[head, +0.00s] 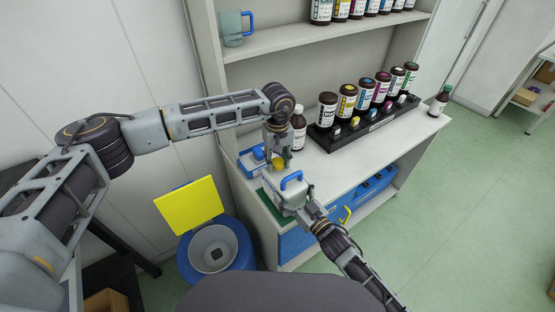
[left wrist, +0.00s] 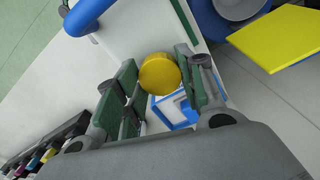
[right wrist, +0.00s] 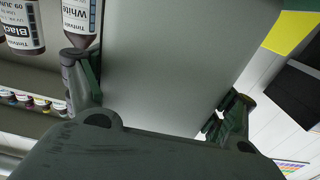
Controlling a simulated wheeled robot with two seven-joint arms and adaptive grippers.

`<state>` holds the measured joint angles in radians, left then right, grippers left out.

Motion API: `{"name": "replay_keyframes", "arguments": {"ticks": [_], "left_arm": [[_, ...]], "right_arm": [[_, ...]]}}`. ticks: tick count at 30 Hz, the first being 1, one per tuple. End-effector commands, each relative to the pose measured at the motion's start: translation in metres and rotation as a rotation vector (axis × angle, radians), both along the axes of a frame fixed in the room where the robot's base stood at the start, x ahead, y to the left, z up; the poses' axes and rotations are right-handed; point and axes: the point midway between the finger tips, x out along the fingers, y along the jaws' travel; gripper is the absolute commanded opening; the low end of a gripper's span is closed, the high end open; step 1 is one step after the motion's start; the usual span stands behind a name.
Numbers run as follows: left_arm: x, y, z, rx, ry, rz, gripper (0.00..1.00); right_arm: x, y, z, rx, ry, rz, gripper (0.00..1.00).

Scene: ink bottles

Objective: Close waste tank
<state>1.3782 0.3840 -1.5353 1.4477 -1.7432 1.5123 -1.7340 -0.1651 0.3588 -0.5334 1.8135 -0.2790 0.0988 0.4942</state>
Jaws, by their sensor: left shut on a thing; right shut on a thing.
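The waste tank (head: 283,201) is a white container with a blue handle (head: 291,179), at the near left end of the counter. A yellow cap (head: 278,162) is at its top, beside the handle. My left gripper (head: 279,154) comes down from above and is shut on the cap; in the left wrist view the cap (left wrist: 160,73) is between its fingers. I cannot tell how tightly the cap sits on the mouth. My right gripper (head: 305,208) is shut on the tank body from the front right. In the right wrist view the tank's grey-looking wall (right wrist: 175,60) fills the space between the fingers.
A blue and white box (head: 251,162) is just left of the tank. A black rack (head: 365,128) with several ink bottles is farther right. A blue bin (head: 243,258) with a raised yellow lid (head: 190,204) is on the floor.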

Motion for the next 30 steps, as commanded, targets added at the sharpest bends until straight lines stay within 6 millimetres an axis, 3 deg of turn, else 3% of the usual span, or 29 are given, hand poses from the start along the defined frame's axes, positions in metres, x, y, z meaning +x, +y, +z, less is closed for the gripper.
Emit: {"name": "replay_keyframes", "arguments": {"ticks": [30], "left_arm": [[0.0016, 0.0011, 0.0004, 0.002, -0.002, -0.811, 0.29]], "right_arm": [[0.0003, -0.001, -0.0009, -0.001, 0.002, -0.002, 0.18]]}}
